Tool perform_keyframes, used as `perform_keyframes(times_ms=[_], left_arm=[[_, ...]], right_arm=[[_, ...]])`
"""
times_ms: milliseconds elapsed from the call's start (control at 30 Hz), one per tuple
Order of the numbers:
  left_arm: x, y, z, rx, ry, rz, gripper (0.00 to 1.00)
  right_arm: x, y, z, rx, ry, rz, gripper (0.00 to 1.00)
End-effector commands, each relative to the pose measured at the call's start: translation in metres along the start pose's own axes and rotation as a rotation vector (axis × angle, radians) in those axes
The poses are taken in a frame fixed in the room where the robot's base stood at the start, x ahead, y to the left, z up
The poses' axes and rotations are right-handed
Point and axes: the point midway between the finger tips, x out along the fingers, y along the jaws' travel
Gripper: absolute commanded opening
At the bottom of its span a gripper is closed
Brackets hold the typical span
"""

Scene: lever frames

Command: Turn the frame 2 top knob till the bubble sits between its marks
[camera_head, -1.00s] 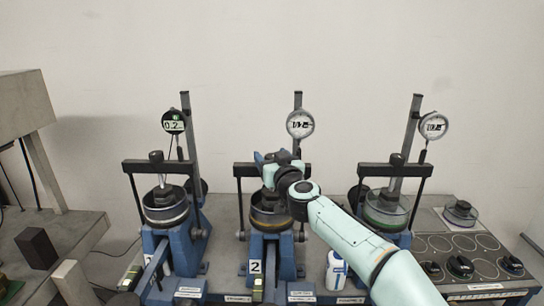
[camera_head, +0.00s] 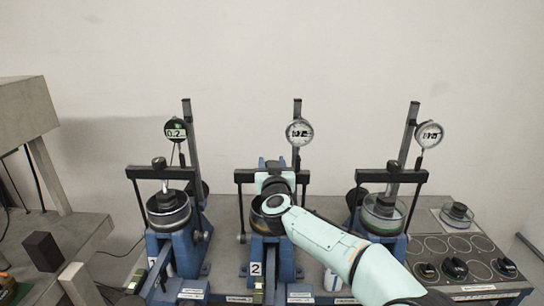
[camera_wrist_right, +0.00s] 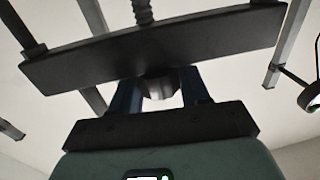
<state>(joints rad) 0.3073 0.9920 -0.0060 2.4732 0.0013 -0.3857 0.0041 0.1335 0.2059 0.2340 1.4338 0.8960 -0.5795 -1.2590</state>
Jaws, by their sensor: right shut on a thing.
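Frame 2 (camera_head: 256,250) is the middle blue stand, marked with a 2, with a dark crossbar (camera_head: 243,176) and a round dial above. My right gripper (camera_head: 270,166) is at the top of this crossbar. In the head view my gripper and wrist hide the knob. The bubble and its marks cannot be made out. My left gripper is not in view.
Frame 1 (camera_head: 166,245) stands left and frame 3 (camera_head: 386,225) right, each with a crossbar and dial. A panel with black knobs (camera_head: 455,268) lies at the right.

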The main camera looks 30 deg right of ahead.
Motion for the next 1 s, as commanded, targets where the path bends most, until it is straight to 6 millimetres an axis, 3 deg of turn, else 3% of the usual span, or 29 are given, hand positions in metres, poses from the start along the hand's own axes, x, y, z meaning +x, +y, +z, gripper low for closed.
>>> perform_keyframes(times_ms=[33, 100, 333, 700, 1000], left_arm=[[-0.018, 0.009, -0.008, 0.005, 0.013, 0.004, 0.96], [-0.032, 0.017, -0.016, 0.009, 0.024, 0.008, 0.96], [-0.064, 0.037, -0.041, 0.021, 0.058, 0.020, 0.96], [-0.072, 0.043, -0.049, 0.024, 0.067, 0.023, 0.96], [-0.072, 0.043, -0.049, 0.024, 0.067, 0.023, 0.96]], right_arm=[[0.002, -0.004, -0.009, 0.002, 0.001, 0.037, 0.15], [0.002, -0.004, -0.010, 0.003, 0.002, 0.100, 0.15], [0.003, -0.004, -0.008, 0.005, 0.005, 0.307, 0.15], [0.001, -0.002, -0.001, 0.007, 0.003, 0.548, 0.15], [0.000, -0.001, 0.000, 0.007, 0.001, 0.630, 0.15]])
